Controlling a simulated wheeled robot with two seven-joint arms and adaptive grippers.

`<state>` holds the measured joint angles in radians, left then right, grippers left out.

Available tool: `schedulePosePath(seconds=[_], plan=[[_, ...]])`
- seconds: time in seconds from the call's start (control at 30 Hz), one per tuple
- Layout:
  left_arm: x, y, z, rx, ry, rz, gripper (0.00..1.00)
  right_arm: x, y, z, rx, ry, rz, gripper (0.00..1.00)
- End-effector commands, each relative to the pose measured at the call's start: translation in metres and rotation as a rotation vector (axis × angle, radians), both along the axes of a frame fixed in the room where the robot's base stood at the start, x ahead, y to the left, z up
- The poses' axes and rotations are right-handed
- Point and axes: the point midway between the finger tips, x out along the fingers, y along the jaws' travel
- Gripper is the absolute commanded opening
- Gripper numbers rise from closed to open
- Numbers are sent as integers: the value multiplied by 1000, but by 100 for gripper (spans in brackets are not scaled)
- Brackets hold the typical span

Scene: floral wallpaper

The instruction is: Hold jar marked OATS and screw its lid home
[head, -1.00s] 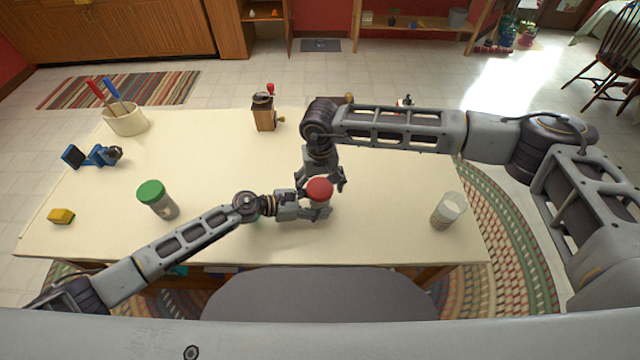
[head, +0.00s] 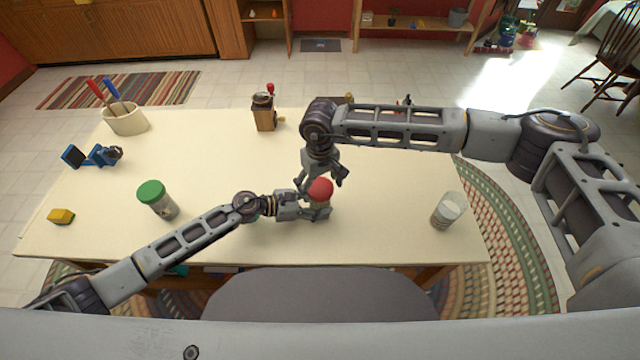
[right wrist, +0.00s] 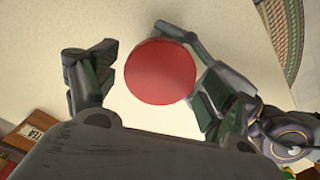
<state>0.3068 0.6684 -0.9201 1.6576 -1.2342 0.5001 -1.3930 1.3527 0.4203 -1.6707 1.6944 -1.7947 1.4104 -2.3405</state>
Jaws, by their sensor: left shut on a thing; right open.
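A jar (head: 320,203) with a round red lid (head: 321,188) stands near the front middle of the table. My left gripper (head: 318,212) is shut on the jar's body from the left. No label on this jar is readable, so I cannot tell whether it says OATS. My right gripper (head: 321,179) is open, pointing down just above and around the lid. In the right wrist view the red lid (right wrist: 160,71) lies between the dark fingers, nearer the right side, with a gap to the left finger. The lid's seating on the jar is hidden.
A green-lidded jar (head: 157,198) stands left and a jar with pale contents (head: 448,211) right. A grinder (head: 264,112), utensil crock (head: 125,119), blue device (head: 93,156) and yellow block (head: 61,216) are on the table (head: 200,150). A TEA label (right wrist: 38,131) shows in the wrist view.

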Motion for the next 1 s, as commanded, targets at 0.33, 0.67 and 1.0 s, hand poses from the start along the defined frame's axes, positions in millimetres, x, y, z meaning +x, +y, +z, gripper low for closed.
schedulePosePath(seconds=[0.33,0.67,1.0], plan=[[0,0,0,0,0,0,34,0,0,0,0,0,-1,49],[0,0,0,0,0,0,34,0,0,0,0,1,-71,49],[0,0,0,0,0,0,34,-1,0,-1,-1,2,-162,49]])
